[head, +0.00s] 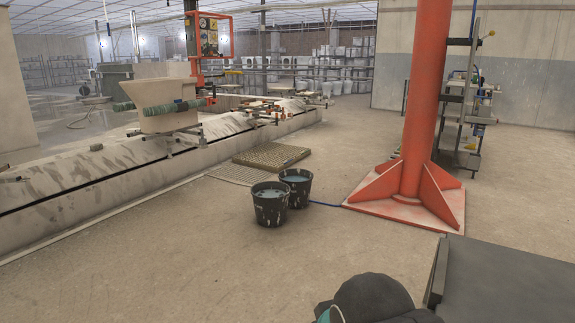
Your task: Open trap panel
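No panel that I can clearly identify as the trap panel shows in the head view. A brown slatted mat or grate (271,156) lies on the floor beside the long low concrete bed, with a paler flat grid (238,174) next to it; I cannot tell whether either is a panel. My gripper is not in view. A dark rounded part of my arm shows at the bottom edge.
Two black buckets (270,205) (296,188) of liquid stand mid-floor. An orange column (424,100) with a wide finned base stands right of them. The stained concrete bed (100,185) runs along the left. A rack (465,110) stands behind the column.

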